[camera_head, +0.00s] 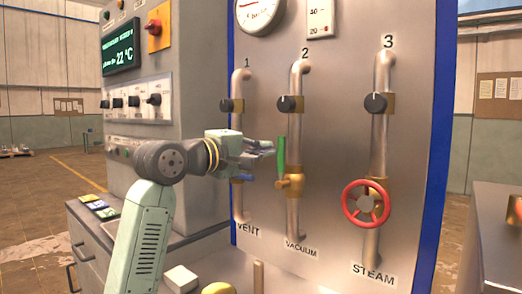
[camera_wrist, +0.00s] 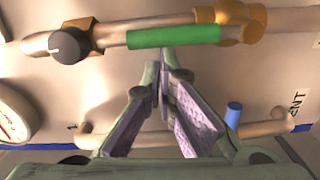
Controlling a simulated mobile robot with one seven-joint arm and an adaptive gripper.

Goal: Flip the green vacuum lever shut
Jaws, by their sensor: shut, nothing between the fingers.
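The green vacuum lever (camera_head: 281,156) stands upright along pipe 2, above its brass valve body (camera_head: 291,182) and the VACUUM label. My gripper (camera_head: 268,147) is just to the left of the lever, with its fingertips pointing at it. In the wrist view the lever (camera_wrist: 174,36) lies across the top, in line with its pipe, and my gripper's fingertips (camera_wrist: 160,75) are together just below it. The fingers are shut with nothing between them. I cannot tell whether the fingertips touch the lever.
The blue vent lever (camera_head: 242,178) is on pipe 1, beneath my gripper; it also shows in the wrist view (camera_wrist: 233,115). The red steam wheel (camera_head: 366,204) is on pipe 3 at the right. A black knob (camera_head: 286,104) sits above the green lever.

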